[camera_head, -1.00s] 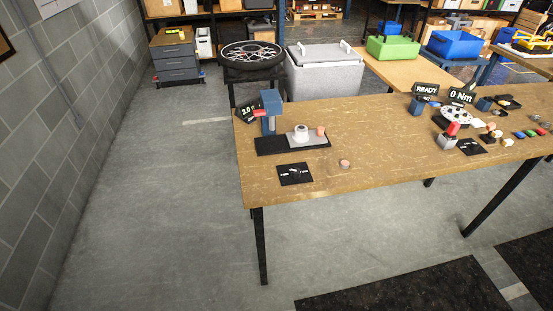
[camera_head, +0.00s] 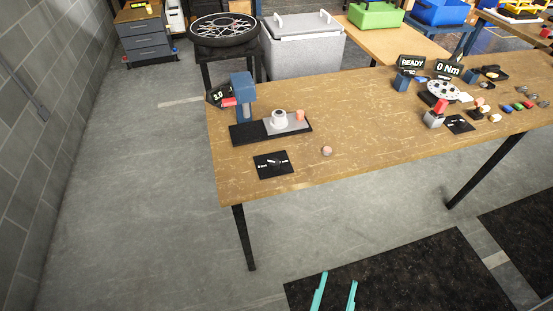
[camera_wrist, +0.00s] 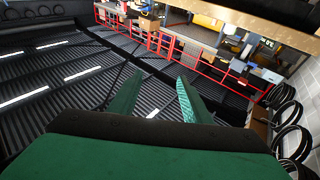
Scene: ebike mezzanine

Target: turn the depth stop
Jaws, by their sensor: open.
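A blue bench press (camera_head: 243,93) with a red lever (camera_head: 229,102) and a small tilted display (camera_head: 214,95) stands at the left end of the wooden table. Its black base (camera_head: 245,133) carries a grey plate with a white ring-shaped part (camera_head: 279,118) and a copper-coloured cylinder (camera_head: 299,116). In front lies a black panel (camera_head: 273,165) with white marks and a small dark knob; I cannot tell which part is the depth stop. My gripper (camera_head: 338,280) is open and empty, low in front of the table and well apart from it; its green fingers also show in the wrist view (camera_wrist: 156,95).
A small pinkish button (camera_head: 327,151) sits right of the panel. The table's (camera_head: 370,120) middle is mostly clear. At its right are a READY sign (camera_head: 411,62), a white disc (camera_head: 443,91) and a red-topped block (camera_head: 434,118). A grey wall is at left. The wrist view shows distant red railings (camera_wrist: 165,43).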

